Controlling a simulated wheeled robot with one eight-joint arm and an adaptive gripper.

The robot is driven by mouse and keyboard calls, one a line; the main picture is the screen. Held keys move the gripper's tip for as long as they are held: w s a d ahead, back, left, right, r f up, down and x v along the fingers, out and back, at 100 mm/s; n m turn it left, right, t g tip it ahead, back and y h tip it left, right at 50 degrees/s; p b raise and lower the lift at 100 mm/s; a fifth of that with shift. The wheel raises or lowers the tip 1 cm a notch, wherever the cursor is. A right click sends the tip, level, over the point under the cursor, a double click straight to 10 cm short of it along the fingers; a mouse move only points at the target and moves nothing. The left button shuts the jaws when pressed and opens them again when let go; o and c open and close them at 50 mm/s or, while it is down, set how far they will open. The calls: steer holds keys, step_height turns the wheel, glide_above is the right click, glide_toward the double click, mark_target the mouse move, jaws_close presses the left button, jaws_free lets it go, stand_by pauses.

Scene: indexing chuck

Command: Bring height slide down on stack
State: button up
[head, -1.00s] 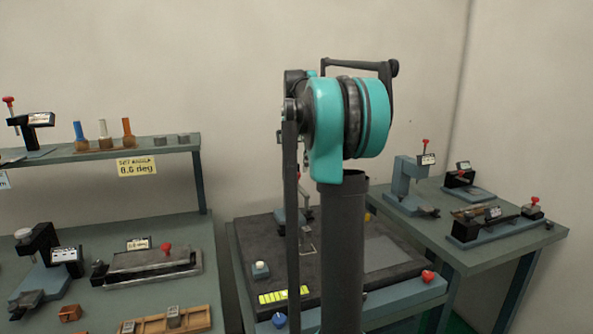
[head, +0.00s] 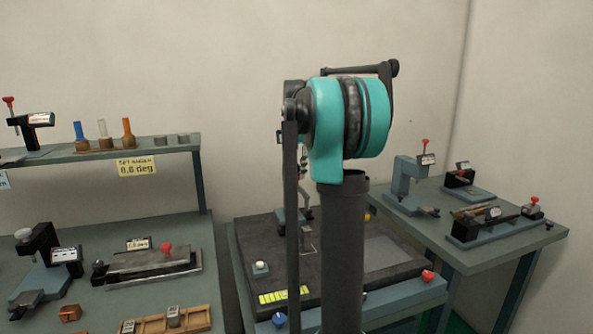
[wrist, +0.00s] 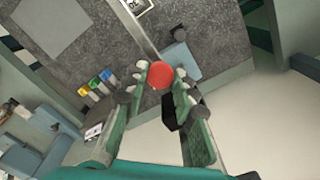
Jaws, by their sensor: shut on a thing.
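The height gauge stands at the back of the dark granite plate (head: 265,240). In the head view my arm hides most of it, and only part of its blue-grey base (head: 281,215) shows. In the wrist view its base (wrist: 180,57) lies beyond the fingers, and a red knob (wrist: 160,75) sits between the fingertips. My gripper (wrist: 161,80) is shut on this red knob. A small square piece (wrist: 136,5) shows at the top edge of the wrist view; I cannot tell whether it is the stack.
Blue, green and yellow pieces (wrist: 95,82) stand near the plate's edge. A pale rectangle (wrist: 47,25) lies on the plate. A left bench (head: 205,260) and a right bench (head: 520,245) hold other fixtures.

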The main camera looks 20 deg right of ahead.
mark_target(296, 183)
step_height(296, 183, down, 7)
steer(key=shift+r, duration=0.1)
stand_by(0.3)
steer(key=o, duration=0.8)
steer(key=shift+o, duration=0.2)
step_height(296, 183, up, 12)
steer(key=shift+f, duration=0.1)
